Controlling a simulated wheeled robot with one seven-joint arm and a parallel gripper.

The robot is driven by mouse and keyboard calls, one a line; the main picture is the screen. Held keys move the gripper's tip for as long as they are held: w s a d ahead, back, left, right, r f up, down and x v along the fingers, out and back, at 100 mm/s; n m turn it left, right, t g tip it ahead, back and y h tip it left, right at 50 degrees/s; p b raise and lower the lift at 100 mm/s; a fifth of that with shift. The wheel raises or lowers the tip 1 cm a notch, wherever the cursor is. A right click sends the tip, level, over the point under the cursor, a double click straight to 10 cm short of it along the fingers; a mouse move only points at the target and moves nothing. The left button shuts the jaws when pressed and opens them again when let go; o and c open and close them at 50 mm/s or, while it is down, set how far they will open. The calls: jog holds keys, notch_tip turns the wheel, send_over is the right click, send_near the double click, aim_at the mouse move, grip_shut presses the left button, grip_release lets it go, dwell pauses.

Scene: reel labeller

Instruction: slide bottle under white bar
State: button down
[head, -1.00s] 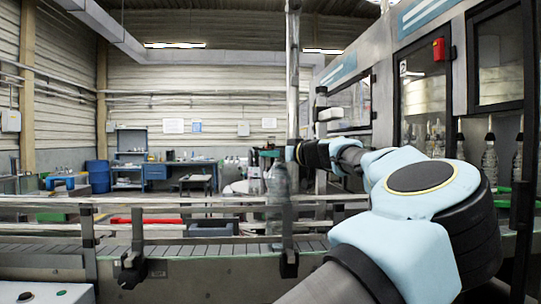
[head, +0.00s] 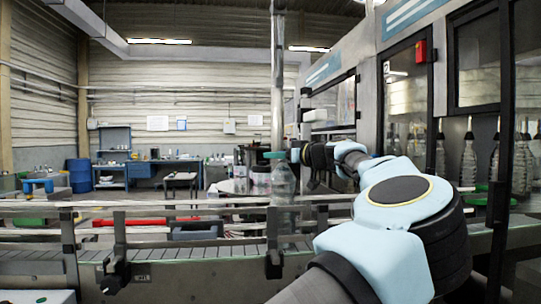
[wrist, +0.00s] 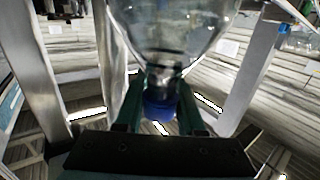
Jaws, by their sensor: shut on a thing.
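A clear bottle (head: 284,183) hangs upright from my gripper (head: 280,155) in the head view, beside the tall grey post and over the conveyor rails. Whether its base touches anything is unclear. In the wrist view my gripper (wrist: 160,112) has its green fingers shut around the bottle's neck, just at the blue cap (wrist: 160,108). The clear bottle body (wrist: 175,30) fills the top of that view. A short white bar (head: 315,115) sticks out beside the labelling machine, higher than the bottle and to its right in the picture.
The grey post (head: 277,80) stands right by the bottle. Conveyor guide rails (head: 180,208) run across in front. The machine (head: 410,100) with glass doors and several bottles fills the right. A blue workbench (head: 160,172) stands far back.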

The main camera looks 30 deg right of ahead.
jog(key=s+d+p, duration=0.3)
jog(key=d+p, duration=0.1)
jog(key=d, duration=0.5)
jog(key=shift+d+p, duration=0.35)
jog(key=shift+p, duration=0.05)
dwell(0.6)
jog(key=shift+b, duration=0.4)
jog(key=shift+c, duration=2.2)
grip_release()
jog(key=shift+s+d, duration=0.1)
jog(key=shift+s, duration=0.05)
jog(key=b+v, duration=0.5)
jog(key=v, duration=0.5)
jog(key=shift+s, duration=0.3)
